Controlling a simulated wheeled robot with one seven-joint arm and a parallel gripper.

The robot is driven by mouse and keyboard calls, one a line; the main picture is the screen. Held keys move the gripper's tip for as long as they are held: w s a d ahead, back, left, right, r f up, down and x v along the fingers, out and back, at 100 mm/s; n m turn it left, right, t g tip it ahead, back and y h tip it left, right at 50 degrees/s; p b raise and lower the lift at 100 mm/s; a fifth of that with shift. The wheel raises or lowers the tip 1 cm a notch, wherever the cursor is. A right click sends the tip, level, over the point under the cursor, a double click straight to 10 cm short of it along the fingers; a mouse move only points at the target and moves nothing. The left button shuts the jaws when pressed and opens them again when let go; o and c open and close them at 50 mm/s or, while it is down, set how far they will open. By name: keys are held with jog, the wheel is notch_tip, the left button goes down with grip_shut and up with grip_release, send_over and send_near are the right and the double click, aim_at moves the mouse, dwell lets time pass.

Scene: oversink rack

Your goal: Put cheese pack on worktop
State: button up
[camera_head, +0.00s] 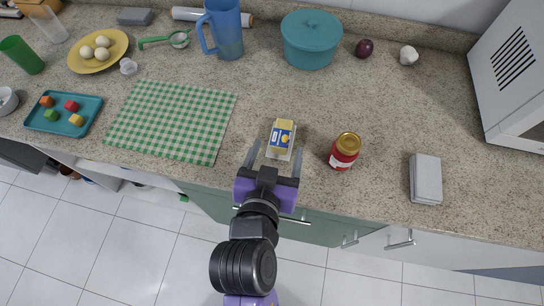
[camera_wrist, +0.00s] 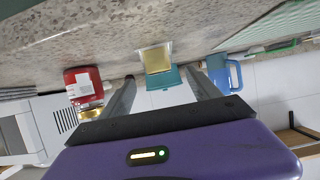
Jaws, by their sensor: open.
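The cheese pack (camera_head: 283,133), yellow with a blue label and a pale lower part, sits on the speckled worktop (camera_head: 385,110) near its front edge. My gripper (camera_head: 274,158) is open and empty at the front edge, its two fingers pointing toward the pack. The fingertips are close to the pack's near end, one to each side. In the wrist view the picture is upside down; the pack (camera_wrist: 156,58) shows just beyond and between the fingertips (camera_wrist: 160,75). Whether the fingers touch the pack cannot be told.
A red jar with a gold lid (camera_head: 345,151) stands close right of the pack. A grey box (camera_head: 425,178) lies farther right. A green checked cloth (camera_head: 172,120) lies to the left. A teal pot (camera_head: 309,40) and blue pitcher (camera_head: 226,30) stand behind. Worktop behind the pack is clear.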

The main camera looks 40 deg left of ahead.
jog(key=v, duration=0.5)
jog(key=shift+s, duration=0.1)
jog(key=s+d+f+m+t+h, duration=0.1)
jog(key=s+d+f+m, duration=0.15)
jog(key=d, duration=0.75)
jog(key=s+d+f+m+h, duration=0.1)
jog(key=d+f+h, duration=0.15)
jog(key=d, duration=0.75)
jog(key=s+d+r+m+t+h, duration=0.1)
jog(key=s+d, duration=0.3)
jog(key=d, duration=0.4)
jog(key=s+d+r+m+t+h, duration=0.1)
jog(key=s+d+r, duration=0.3)
jog(key=d, duration=0.5)
jog(key=shift+s+r+m+h, duration=0.25)
jog(key=shift+s+m+h, duration=0.2)
jog(key=shift+s+h, duration=0.4)
jog(key=shift+a, duration=0.1)
